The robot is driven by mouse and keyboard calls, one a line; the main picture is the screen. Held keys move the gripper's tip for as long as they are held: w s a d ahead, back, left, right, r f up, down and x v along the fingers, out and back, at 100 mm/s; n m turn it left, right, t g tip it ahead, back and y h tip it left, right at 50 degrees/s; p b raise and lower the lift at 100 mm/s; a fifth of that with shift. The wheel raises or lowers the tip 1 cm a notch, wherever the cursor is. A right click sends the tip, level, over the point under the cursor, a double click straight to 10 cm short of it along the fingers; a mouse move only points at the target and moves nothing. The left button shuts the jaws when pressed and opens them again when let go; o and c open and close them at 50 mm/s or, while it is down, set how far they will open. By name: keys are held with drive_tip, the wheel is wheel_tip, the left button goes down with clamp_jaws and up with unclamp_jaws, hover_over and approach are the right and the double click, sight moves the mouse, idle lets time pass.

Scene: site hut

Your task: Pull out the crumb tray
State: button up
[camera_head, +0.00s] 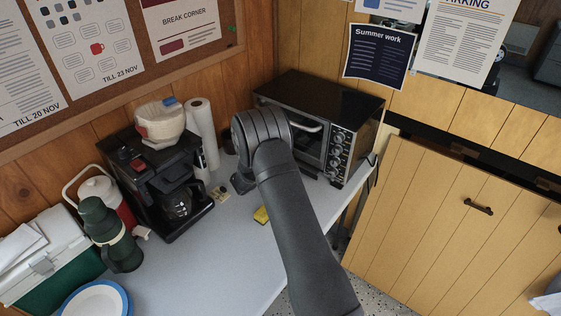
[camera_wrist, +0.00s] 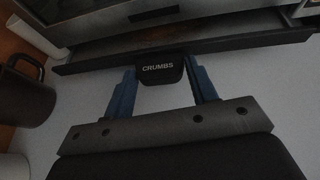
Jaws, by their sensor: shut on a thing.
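The crumb tray (camera_wrist: 235,43) shows in the wrist view as a wide, shallow dark tray under the toaster oven's front. Its front edge stands out from the oven, and part of its inside shows. A black tab marked CRUMBS sits at the middle of that edge. My gripper (camera_wrist: 160,74) has its two blue fingers on either side of the tab and is shut on it. In the head view the toaster oven (camera_head: 340,140) stands at the back right of the counter. My arm hides the tray and my gripper there.
A dark mug (camera_wrist: 24,92) stands close on the left in the wrist view. On the counter are a yellow sponge (camera_head: 261,215), a coffee maker (camera_head: 157,180), a paper roll (camera_head: 202,130) and a green flask (camera_head: 112,235). The counter's front middle (camera_head: 220,265) is clear.

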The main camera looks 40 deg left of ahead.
drive_tip(key=s, duration=1.2)
drive_tip(key=o, duration=1.4)
drive_tip(key=shift+c, duration=0.2)
drive_tip(key=v, duration=1.7)
drive_tip(key=shift+s, duration=0.2)
drive_tip(key=shift+d, duration=0.1)
drive_tip(key=x, duration=1.7)
drive_tip(key=shift+w, duration=0.3)
